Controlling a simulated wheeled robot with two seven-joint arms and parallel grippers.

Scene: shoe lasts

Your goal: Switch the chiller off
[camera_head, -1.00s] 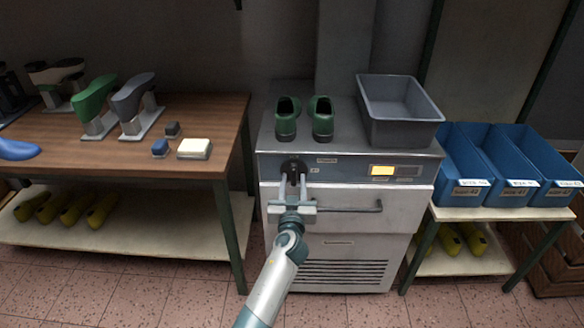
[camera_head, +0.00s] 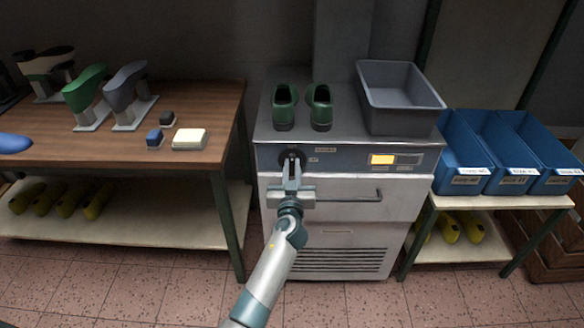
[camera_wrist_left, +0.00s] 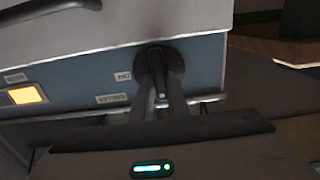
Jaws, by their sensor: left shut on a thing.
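The chiller (camera_head: 340,235) is a pale grey cabinet with a blue-grey control strip. A dark round rotary switch (camera_head: 285,158) sits at the strip's left end; it also shows in the left wrist view (camera_wrist_left: 172,62). My left gripper (camera_head: 292,167) is shut on the switch's handle, with its fingers on either side of it in the wrist view (camera_wrist_left: 160,98). A display (camera_head: 382,160) at the right of the strip is lit yellow-orange, and it is lit in the wrist view too (camera_wrist_left: 24,96). The right gripper is not in view.
Green shoes (camera_head: 302,108) and a grey bin (camera_head: 402,100) stand on the chiller. A bar handle (camera_head: 350,197) crosses its front below the strip. A wooden table (camera_head: 80,145) with shoe lasts is at left; blue bins (camera_head: 510,155) are at right.

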